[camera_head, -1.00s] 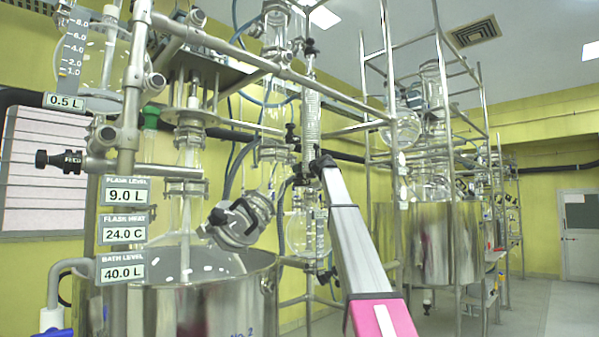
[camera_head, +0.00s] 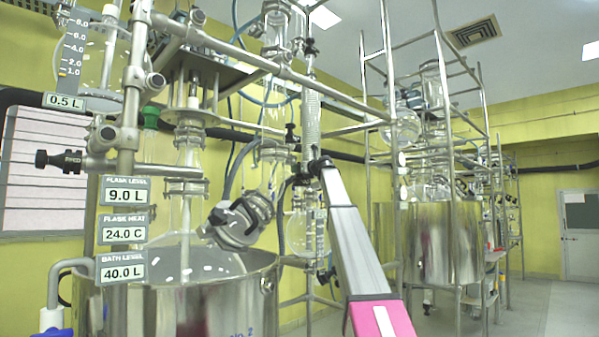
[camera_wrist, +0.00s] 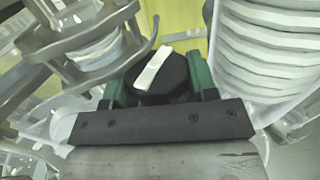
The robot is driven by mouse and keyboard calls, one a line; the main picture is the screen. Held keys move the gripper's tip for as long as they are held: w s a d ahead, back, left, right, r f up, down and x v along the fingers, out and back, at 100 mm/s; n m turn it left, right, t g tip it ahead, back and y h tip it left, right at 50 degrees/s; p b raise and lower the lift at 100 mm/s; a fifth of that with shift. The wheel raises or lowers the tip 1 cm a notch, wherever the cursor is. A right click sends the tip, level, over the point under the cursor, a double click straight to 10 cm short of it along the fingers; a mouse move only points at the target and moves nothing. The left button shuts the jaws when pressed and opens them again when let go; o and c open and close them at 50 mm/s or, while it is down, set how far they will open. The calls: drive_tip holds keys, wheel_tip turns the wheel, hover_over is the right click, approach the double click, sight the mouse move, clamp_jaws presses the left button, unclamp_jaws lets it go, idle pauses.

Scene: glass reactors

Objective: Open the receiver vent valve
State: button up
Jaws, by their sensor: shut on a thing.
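A black round knob (camera_wrist: 174,82) with a white pointer bar (camera_wrist: 152,68) on its face is in the middle of the wrist view. The bar is tilted, its upper end leaning right. My gripper (camera_wrist: 158,84) is shut on this knob, with a green finger on each side. In the head view, my arm reaches away beside the glassware, and its far end is near a round glass flask (camera_head: 301,232). I cannot make out my fingers or the held knob there. The valve body behind the knob is hidden in the wrist view.
Ribbed glass (camera_wrist: 268,45) stands close right of my gripper; a clamped glass joint (camera_wrist: 92,48) is close left. In the head view, a steel bath (camera_head: 190,305) and metal frame stand left. Another steel vessel (camera_head: 445,240) stands right. Open floor lies at far right.

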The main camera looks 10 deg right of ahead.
drive_tip(key=n+g+y, duration=0.3)
drive_tip(key=y, duration=0.1)
drive_tip(key=shift+w, duration=0.1)
drive_tip(key=shift+n+g+y, duration=0.8)
drive_tip(key=shift+n+g, duration=0.3)
drive_tip(key=shift+g, duration=0.3)
drive_tip(key=o, duration=0.6)
drive_tip(key=shift+o, duration=0.2)
drive_tip(key=shift+s, duration=0.2)
drive_tip(key=v, duration=1)
drive_tip(key=shift+d, duration=0.4)
